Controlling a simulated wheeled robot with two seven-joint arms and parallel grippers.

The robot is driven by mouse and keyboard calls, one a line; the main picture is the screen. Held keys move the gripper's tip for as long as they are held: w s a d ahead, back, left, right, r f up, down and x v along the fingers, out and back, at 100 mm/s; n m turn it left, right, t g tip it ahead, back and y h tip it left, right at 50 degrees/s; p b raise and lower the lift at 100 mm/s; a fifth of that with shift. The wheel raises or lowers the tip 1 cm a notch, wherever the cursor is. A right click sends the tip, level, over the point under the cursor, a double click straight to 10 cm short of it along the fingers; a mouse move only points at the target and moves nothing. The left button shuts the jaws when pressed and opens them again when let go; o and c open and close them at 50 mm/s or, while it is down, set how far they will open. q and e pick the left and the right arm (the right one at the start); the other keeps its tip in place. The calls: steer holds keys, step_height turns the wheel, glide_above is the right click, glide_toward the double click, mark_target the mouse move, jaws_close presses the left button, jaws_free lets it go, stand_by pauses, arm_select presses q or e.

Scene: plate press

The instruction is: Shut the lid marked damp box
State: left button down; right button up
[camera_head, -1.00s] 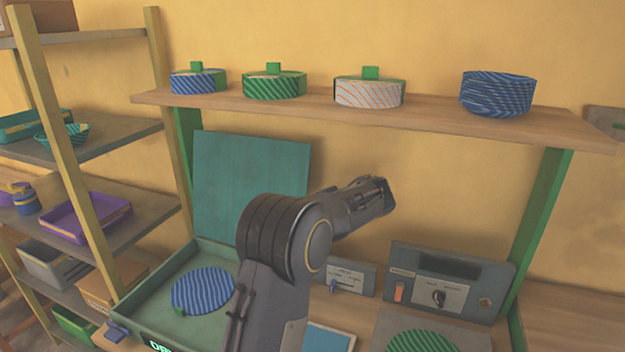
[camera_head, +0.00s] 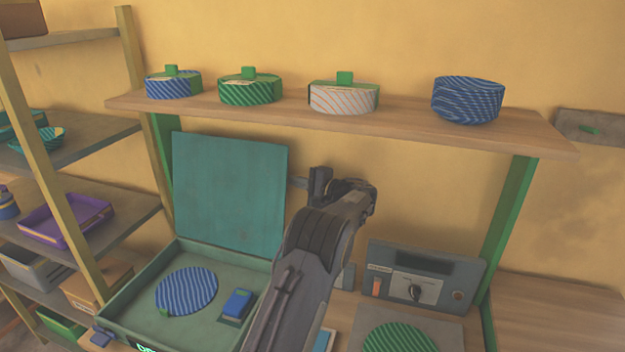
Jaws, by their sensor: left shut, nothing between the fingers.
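The box (camera_head: 125,300) is a shallow green tray-like case at the lower left, with part of a lit green label on its front, cut off by the frame edge. Its teal lid (camera_head: 228,190) stands open, nearly upright at the back. A blue striped disc (camera_head: 187,290) and a small blue block (camera_head: 237,303) lie inside. My left gripper (camera_head: 299,183) is shut and empty, pointing left at the lid's right edge. I cannot tell whether it touches the lid. My left arm hides the box's right side. My right gripper is out of view.
A wooden shelf (camera_head: 400,128) above holds several striped round pots and a blue stack (camera_head: 467,99). A grey control panel (camera_head: 425,278) and a green striped disc (camera_head: 400,338) are at the right. A storage rack (camera_head: 60,170) stands at the left.

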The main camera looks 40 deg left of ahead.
arm_select(q)
steer(key=s, duration=0.1)
steer(key=s+d+r, duration=0.1)
steer(key=s, duration=0.1)
steer(key=shift+s+d+p, duration=0.1)
steer(key=shift+d+p, duration=0.1)
steer(key=shift+p, duration=0.15)
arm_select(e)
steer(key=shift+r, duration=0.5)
